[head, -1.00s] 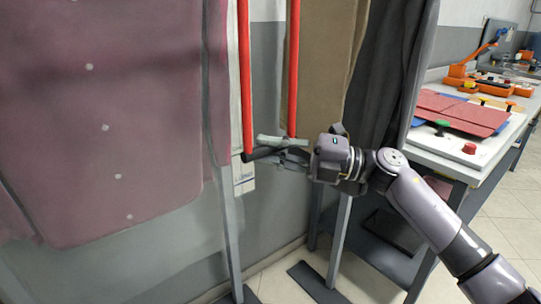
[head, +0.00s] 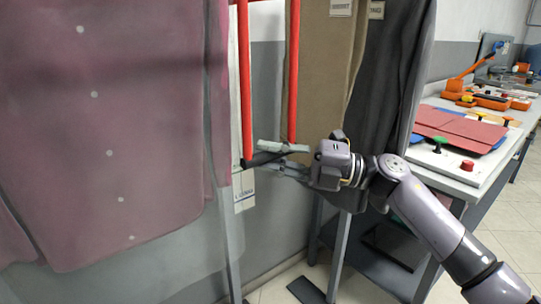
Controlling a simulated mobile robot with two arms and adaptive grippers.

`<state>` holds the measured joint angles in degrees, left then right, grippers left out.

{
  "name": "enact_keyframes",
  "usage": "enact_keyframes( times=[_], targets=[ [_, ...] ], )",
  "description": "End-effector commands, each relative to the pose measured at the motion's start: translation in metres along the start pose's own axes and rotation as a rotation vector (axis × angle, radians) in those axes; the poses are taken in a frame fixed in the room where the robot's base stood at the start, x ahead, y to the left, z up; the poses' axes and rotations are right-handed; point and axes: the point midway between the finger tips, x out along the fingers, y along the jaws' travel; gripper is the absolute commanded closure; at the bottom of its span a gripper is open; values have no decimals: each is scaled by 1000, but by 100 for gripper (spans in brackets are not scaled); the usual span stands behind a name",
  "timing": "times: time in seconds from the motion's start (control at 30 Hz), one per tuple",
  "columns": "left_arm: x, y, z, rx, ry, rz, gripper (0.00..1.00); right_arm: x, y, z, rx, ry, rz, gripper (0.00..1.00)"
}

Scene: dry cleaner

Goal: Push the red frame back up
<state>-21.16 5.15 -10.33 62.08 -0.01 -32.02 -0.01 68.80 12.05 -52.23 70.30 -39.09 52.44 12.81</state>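The red frame (head: 246,85) hangs as two upright red bars in the head view, with its second bar (head: 293,75) to the right. A black crossbar (head: 262,158) joins their lower ends. My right gripper (head: 282,158) is at this crossbar, coming from the right. One light grey finger lies above the bar and the other below it, and it looks shut on the bar. The frame's upper end is outside the picture. My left gripper is not in view.
A maroon garment (head: 110,150) hangs close on the left. A brown garment (head: 322,75) and a dark grey one (head: 385,85) hang behind the frame. A table (head: 450,172) with red folding boards (head: 460,128) stands at the right. Grey stand legs reach the floor.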

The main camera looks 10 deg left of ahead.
Motion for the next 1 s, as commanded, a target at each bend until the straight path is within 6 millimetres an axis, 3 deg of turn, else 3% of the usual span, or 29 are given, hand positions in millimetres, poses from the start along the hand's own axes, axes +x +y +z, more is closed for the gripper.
enact_keyframes(
  times=[0.27, 0.6, 0.77, 1.0],
  targets=[
    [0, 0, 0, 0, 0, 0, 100, 0, 0, 0, -2, 0, -1, 62],
    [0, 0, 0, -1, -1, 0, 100, -4, -1, 0, -3, -1, -2, 62],
    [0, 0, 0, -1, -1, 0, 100, -26, -1, 1, -2, -3, -3, 62],
    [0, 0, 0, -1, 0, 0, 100, -78, -1, 1, -2, -4, -3, 62]
  ],
)
